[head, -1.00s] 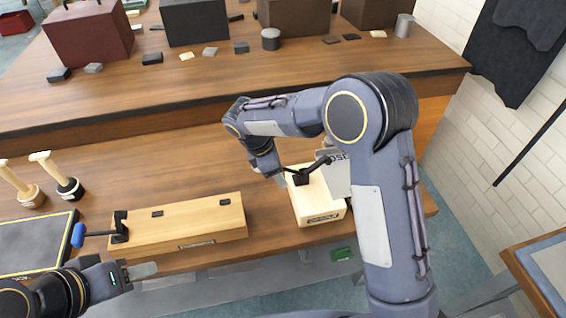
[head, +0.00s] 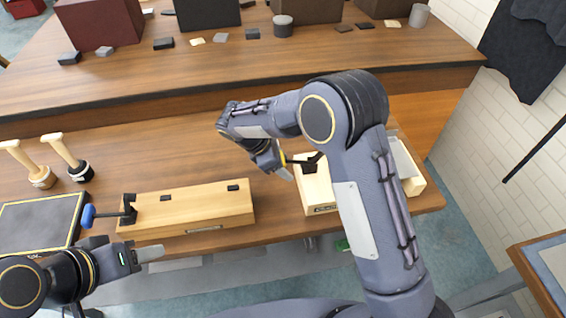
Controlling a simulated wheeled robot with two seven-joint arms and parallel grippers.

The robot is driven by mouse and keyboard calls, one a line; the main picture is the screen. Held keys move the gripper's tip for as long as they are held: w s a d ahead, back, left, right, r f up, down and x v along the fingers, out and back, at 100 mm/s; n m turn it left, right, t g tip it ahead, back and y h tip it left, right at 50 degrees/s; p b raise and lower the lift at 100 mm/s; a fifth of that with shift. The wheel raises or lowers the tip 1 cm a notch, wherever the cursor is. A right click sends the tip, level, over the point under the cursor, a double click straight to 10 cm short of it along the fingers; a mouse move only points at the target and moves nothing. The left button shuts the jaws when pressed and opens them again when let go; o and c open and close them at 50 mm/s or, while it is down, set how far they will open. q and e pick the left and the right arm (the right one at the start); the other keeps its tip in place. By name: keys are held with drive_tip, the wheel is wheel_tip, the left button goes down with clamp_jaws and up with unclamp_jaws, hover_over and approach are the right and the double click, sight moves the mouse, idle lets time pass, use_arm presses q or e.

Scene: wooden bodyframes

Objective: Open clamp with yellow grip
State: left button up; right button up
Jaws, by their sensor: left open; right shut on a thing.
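The clamp with the yellow grip (head: 283,158) sits on the right wooden block (head: 318,196), and its black lever (head: 306,163) points left toward my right gripper. My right gripper (head: 282,170) is shut on the yellow grip, of which only a small bit shows; my arm hides part of the block. Another clamp with a blue grip (head: 88,215) is on the left end of the long wooden block (head: 205,214). My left gripper (head: 152,254) is open and empty in front of that block, below the blue grip.
Two wooden-handled stamps (head: 66,152) and a dark yellow-edged mat (head: 38,222) are at the left. A raised shelf behind holds a dark red box (head: 100,25), a dark grey box (head: 207,12) and small blocks. The bench between the two wooden blocks is clear.

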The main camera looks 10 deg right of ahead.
drive_tip(key=shift+s+f, duration=0.1)
drive_tip(key=shift+f, duration=0.05)
drive_tip(key=o, duration=1.4)
drive_tip(key=v, duration=0.8)
drive_tip(key=shift+b, duration=0.35)
